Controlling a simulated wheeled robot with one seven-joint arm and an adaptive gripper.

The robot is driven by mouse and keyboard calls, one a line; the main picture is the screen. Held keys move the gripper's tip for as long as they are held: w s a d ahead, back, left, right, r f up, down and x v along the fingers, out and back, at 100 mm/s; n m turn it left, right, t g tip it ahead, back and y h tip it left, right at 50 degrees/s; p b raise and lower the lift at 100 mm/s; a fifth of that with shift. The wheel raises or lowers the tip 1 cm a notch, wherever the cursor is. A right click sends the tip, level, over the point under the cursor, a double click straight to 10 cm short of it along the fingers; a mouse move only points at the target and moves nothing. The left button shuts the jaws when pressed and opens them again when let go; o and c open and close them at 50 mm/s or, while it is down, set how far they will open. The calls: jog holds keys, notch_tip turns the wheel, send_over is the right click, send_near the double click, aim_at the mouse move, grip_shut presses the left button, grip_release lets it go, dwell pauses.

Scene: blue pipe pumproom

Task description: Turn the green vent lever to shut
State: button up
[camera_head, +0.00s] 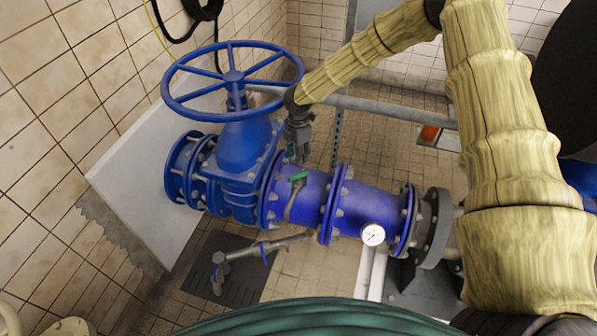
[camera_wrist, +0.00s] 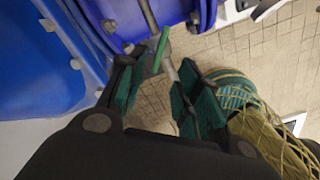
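The green vent lever (camera_head: 298,177) sits on a thin grey pipe stub on the blue pipe (camera_head: 313,193), left of the gauge. In the wrist view the lever (camera_wrist: 161,50) stands upright with a slight tilt, its lower end near the gap between my fingertips. My gripper (camera_head: 298,150) points down at the lever from above in the head view. In the wrist view my gripper (camera_wrist: 158,85) is open, with a finger on either side of the gap and nothing held. I cannot tell whether a finger touches the lever.
A large blue handwheel (camera_head: 232,77) on a gate valve stands close left of my gripper. A white gauge (camera_head: 373,235) sits lower right. A small grey pipe with a tap (camera_head: 219,270) runs below. A grey rail (camera_head: 385,105) crosses behind.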

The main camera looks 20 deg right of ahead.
aim_at(298, 173)
jog(key=shift+f+p, duration=1.85)
jog(key=shift+f, duration=3.5)
jog(key=shift+s, duration=0.1)
grip_shut()
